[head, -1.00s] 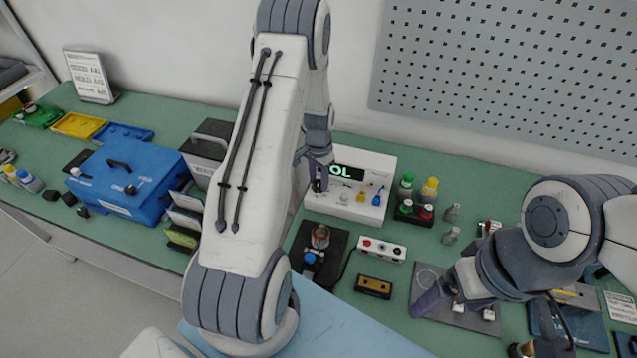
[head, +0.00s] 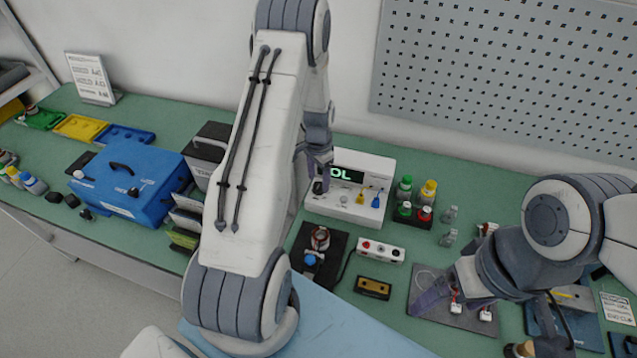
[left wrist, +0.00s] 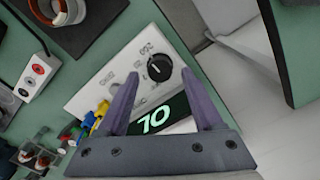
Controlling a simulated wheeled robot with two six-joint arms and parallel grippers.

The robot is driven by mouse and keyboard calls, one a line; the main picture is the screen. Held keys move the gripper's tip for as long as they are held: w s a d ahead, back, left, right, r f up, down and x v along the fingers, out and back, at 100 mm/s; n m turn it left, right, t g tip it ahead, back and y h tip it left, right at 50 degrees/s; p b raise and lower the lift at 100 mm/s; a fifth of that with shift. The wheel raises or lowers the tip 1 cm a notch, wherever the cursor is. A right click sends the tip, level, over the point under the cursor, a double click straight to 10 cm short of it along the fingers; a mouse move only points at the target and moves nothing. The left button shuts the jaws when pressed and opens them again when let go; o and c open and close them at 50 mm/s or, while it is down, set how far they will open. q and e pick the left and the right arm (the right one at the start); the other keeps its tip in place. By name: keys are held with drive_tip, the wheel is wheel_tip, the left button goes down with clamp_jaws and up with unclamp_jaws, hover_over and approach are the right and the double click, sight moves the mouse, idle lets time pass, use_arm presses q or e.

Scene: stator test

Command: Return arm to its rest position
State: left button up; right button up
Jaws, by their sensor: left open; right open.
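My left arm reaches across the middle of the head view, and its gripper (head: 318,178) hangs in front of the white test meter (head: 375,172). In the left wrist view the left gripper (left wrist: 165,95) is open and empty. Its two purple fingers stand on either side of the meter's black knob (left wrist: 159,68) and lit display (left wrist: 158,113); contact with the knob cannot be told. My right gripper (head: 445,300) is at the right, over a grey mat (head: 425,274), partly hidden by its own arm.
A stator on a dark base (head: 320,240), a box with coloured sockets (head: 380,251) and a brown block (head: 373,287) sit before the meter. A blue toolbox (head: 130,180) stands left. Capped bottles (head: 429,190) stand right of the meter. A pegboard (head: 510,70) is behind.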

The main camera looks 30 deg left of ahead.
use_arm(q)
wheel_tip(320, 180, up, 4)
drive_tip(key=shift+r+p, duration=0.1)
drive_tip(key=shift+p, duration=1)
